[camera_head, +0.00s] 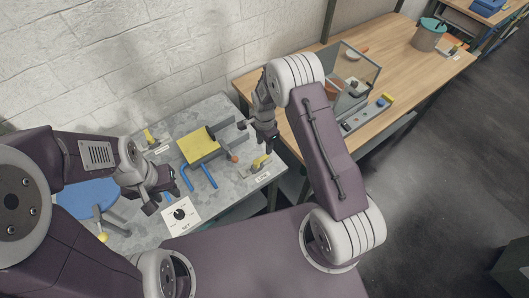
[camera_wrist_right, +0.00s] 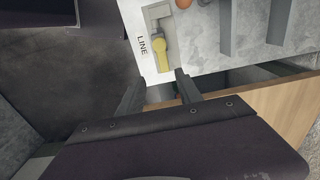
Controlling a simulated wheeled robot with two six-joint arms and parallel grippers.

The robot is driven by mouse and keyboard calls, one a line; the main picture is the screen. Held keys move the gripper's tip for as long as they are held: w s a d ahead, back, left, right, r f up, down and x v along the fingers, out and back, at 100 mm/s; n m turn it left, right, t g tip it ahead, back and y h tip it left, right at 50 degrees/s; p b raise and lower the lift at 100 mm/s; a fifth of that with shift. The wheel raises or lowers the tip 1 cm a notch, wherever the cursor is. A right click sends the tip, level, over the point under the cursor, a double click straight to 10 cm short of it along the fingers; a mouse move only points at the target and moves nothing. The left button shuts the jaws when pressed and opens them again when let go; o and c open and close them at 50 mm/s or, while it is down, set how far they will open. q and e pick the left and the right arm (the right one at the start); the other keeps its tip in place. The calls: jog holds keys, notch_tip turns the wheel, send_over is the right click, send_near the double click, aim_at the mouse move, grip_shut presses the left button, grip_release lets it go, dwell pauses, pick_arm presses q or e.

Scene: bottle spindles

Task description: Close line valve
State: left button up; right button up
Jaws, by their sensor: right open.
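The line valve has a yellow handle (camera_head: 259,162) at the right front corner of the grey bench, beside a white LINE label (camera_head: 263,177). In the right wrist view the yellow handle (camera_wrist_right: 162,54) lies along the LINE label (camera_wrist_right: 142,46). My right gripper (camera_head: 270,146) is open and empty near the valve. In its wrist view the fingertips (camera_wrist_right: 158,88) are spread either side of the handle's lower end, apart from it. My left gripper (camera_head: 164,200) is over the front left of the bench, seemingly empty with its fingers apart.
A second yellow-handled valve (camera_head: 150,138) is at the back left. A white dial card (camera_head: 181,213) lies at the front, a blue round seat (camera_head: 86,197) at left. A wooden table (camera_head: 395,60) adjoins at right.

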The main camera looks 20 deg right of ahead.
aim_at(265, 156)
jog(key=f, duration=0.1)
jog(key=w+f+p, duration=0.1)
jog(key=f, duration=0.1)
jog(key=shift+w+d+f, duration=0.15)
jog(key=shift+d+f, duration=0.2)
jog(key=shift+d, duration=0.05)
notch_tip(265, 156, down, 4)
jog(key=shift+a+f+p, duration=0.15)
jog(key=shift+p, duration=0.65)
jog(key=shift+s+a+f, duration=0.1)
jog(key=shift+s+f, duration=0.2)
jog(key=shift+f, duration=0.2)
jog(key=shift+w+f, duration=0.2)
jog(key=shift+w, duration=0.1)
jog(key=shift+c, duration=0.6)
pick_arm(q)
jog(key=r, duration=0.1)
jog(key=w+r, duration=0.1)
jog(key=shift+w+d+r, duration=0.2)
jog(key=shift+d+r, duration=0.1)
jog(key=shift+d, duration=0.05)
pick_arm(e)
grip_shut()
